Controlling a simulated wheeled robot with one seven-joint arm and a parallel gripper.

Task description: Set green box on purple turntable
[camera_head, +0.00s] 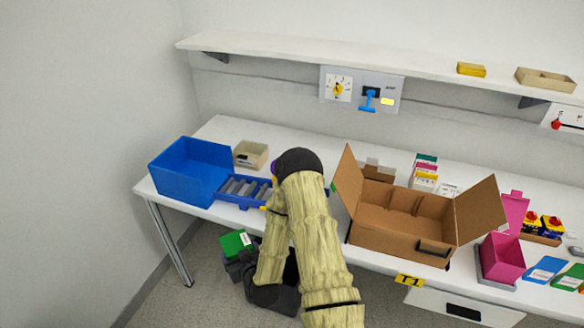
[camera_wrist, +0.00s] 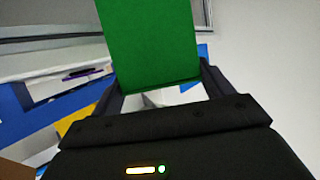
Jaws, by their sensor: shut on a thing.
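The green box (camera_head: 234,242) is held in my gripper (camera_head: 238,256), which shows in front of the table's near left edge, over the floor in the picture. In the wrist view the green box (camera_wrist: 150,45) is upright between the two dark fingers (camera_wrist: 160,88), gripped at its lower end. A small purple patch (camera_head: 274,168) shows beside my black arm joint; it may be the purple turntable, which is otherwise hidden behind my arm. A thin purple strip (camera_wrist: 82,72) shows at left in the wrist view; I cannot tell whether it is the turntable.
A blue bin (camera_head: 178,172), a beige tray (camera_head: 262,152) and a blue rack with grey rollers (camera_head: 232,190) stand on the table's left part. An open cardboard box (camera_head: 395,232) is right of my arm. A magenta bin (camera_head: 500,258) stands farther right. A shelf (camera_head: 300,50) runs above.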

